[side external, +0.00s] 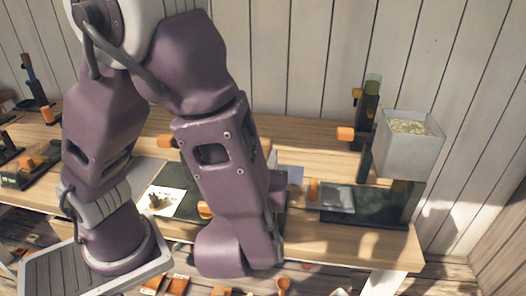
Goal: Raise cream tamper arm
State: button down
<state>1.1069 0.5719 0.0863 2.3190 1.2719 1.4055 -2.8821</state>
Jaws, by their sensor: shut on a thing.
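I cannot make out a cream tamper arm for certain in the side external view. My own purple arm fills the middle and reaches down over the front of the wooden bench (305,157). My gripper's fingers are hidden behind my wrist and forearm, so I cannot see what they touch. A dark green stand (372,205) on the right carries a pale grey box (408,153) full of light grains. A clear block (337,199) sits low on its left part. A dark post with an orange knob (346,133) stands behind it.
A white card with a small dark object (157,202) lies left of my forearm. Dark stands with orange parts (32,165) line the left of the bench. Several small orange-topped items (178,285) sit below the front edge. A plank wall (310,60) closes the back.

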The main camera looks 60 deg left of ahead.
jog(key=shift+s+d+f, duration=0.15)
jog(key=shift+f, duration=0.05)
dwell(0.3)
jog(key=c, duration=1.1)
grip_release()
jog(key=shift+r, duration=0.1)
jog(key=v, duration=0.7)
